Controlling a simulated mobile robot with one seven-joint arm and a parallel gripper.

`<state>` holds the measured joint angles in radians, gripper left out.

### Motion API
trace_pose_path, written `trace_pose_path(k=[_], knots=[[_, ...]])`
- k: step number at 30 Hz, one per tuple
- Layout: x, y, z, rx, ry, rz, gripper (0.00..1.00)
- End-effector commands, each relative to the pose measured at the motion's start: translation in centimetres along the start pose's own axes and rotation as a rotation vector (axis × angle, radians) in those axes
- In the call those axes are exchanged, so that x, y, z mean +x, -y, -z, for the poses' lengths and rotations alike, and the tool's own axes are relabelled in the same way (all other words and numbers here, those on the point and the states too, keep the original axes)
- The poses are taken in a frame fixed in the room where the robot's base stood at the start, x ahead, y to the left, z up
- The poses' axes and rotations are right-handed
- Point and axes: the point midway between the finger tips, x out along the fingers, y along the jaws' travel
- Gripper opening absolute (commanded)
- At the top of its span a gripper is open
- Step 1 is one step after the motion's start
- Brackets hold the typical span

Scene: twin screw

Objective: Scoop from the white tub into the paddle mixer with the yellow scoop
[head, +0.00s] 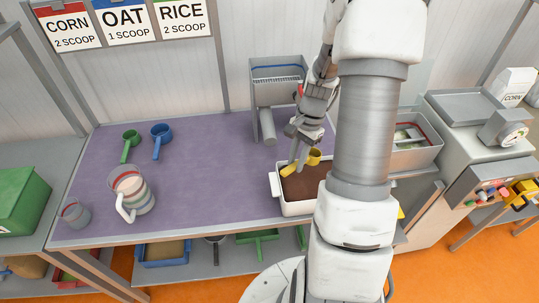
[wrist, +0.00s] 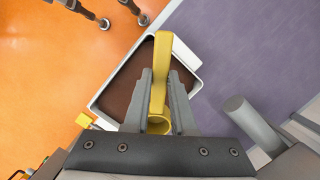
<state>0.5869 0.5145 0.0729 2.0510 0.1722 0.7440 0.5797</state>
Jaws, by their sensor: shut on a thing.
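My gripper (head: 300,150) is shut on the yellow scoop (head: 314,157), above the white tub (head: 296,208). The tub holds dark brown material and is partly hidden by my arm in the head view. In the wrist view the scoop (wrist: 163,52) lies between the fingers of my gripper (wrist: 163,95), with its cup near the palm and its handle pointing away over the tub (wrist: 105,112). Whether the scoop touches the material is unclear. No machine is clearly identifiable as the paddle mixer; a grey open-topped machine with a cylinder (head: 268,125) stands behind the tub.
A grey trough with a red inner edge (head: 412,155) stands right of my arm. Green (head: 130,138) and blue (head: 161,130) scoops, a striped jug (head: 140,194) and a grey cup (head: 76,214) are at left. The purple mat (head: 215,165) between is clear.

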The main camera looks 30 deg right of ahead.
Motion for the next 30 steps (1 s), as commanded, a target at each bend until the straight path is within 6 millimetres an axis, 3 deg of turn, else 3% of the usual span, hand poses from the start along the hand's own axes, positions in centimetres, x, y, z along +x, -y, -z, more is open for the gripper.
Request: trace_pose_path(k=[4,11,30], knots=[[-1.3,-1.6,0.8,0.117,0.024,0.019,0.00],[-0.8,-2.0,1.1,0.150,0.030,0.024,0.00],[4.3,-2.0,2.2,0.147,0.029,0.024,0.00]])
